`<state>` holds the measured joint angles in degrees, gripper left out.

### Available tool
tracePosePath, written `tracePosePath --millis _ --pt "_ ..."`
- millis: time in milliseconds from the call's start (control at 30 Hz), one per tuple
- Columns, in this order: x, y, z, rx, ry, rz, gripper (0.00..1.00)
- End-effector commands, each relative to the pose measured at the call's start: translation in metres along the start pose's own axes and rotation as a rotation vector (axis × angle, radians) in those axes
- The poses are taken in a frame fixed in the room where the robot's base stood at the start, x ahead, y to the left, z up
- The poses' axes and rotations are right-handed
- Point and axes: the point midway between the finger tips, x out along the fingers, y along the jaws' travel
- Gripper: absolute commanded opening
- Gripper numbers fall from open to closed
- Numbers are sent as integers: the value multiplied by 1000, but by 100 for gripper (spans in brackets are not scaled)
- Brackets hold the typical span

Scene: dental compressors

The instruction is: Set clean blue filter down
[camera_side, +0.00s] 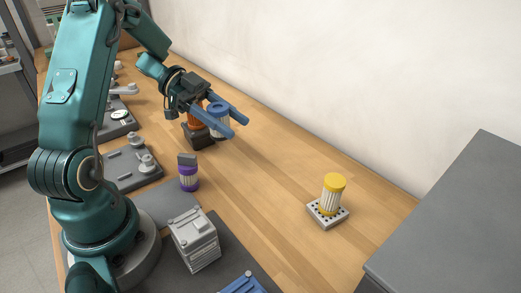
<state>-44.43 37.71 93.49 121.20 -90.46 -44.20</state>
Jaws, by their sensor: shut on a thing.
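The clean blue filter (219,126) has a blue cap and a white pleated body. It is upright between the two blue fingers of my gripper (225,123), which is shut on it. The filter is over the rear part of the wooden table, just right of an orange thing in a dark holder. Its lower end is close to the table top; I cannot tell whether it touches the wood. One finger covers part of its body.
A yellow-capped filter (331,195) stands on a perforated light block (328,215) at right. A purple filter (189,174) stands near my arm. A grey box (195,240) is in front. The table (265,185) is clear between. A wall runs behind; a grey cabinet (460,225) is right.

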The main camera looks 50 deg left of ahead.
Motion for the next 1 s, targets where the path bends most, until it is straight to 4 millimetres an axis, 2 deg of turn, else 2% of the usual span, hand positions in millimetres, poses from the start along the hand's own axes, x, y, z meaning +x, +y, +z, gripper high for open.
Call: tracePosePath --millis 400,500,733,1000 --pt "97 7 14 -4 2 6 0" --pt "115 7 17 -3 0 2 0" --pt "131 8 22 -4 0 -2 0" --pt "143 7 52 -5 0 -2 0"
